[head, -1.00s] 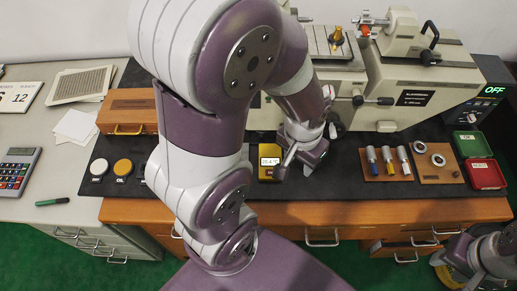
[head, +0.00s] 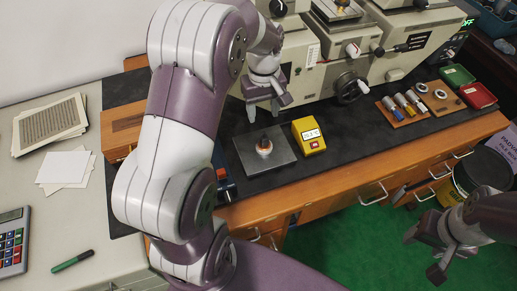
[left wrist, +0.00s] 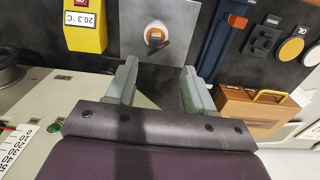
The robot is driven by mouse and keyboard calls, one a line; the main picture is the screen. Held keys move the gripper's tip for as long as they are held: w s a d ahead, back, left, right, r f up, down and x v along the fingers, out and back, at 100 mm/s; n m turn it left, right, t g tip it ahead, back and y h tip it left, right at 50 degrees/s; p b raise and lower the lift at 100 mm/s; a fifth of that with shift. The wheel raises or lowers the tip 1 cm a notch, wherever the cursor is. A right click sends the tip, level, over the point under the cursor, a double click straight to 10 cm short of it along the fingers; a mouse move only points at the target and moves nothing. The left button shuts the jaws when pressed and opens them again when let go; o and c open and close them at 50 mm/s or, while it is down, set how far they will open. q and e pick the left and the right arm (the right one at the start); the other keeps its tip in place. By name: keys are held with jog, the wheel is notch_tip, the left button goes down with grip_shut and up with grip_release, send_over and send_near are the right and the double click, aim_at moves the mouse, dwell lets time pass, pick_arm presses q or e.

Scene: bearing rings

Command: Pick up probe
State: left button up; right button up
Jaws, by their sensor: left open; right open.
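A small black-topped, copper-coloured piece (head: 264,146), which looks like the probe, stands on a square grey metal plate (head: 243,155). It also shows in the left wrist view (left wrist: 155,36), beyond my fingertips. My left gripper (head: 265,115) is open and empty, above and just behind the plate in the head view. Its two fingers also show in the left wrist view (left wrist: 159,80), apart, with nothing between them. My right gripper (head: 424,257) is open and empty at the lower right, over the green floor and away from the bench.
A yellow thermometer box (head: 309,135) stands right of the plate, and a blue tool (head: 222,175) lies left of it. A wooden box (head: 121,127) is further left. The cream machine (head: 310,65) stands behind. A holder with several small cylinders (head: 403,106) is at right.

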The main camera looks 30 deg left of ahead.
aim_at(265, 137)
pick_arm(q)
jog(key=f, duration=0.4)
jog(key=f+p, duration=0.1)
jog(key=f, duration=0.3)
jog(key=w+f+p, duration=0.1)
jog(key=f, duration=0.3)
jog(key=shift+d+f, duration=0.1)
jog(key=shift+f, duration=0.3)
grip_shut()
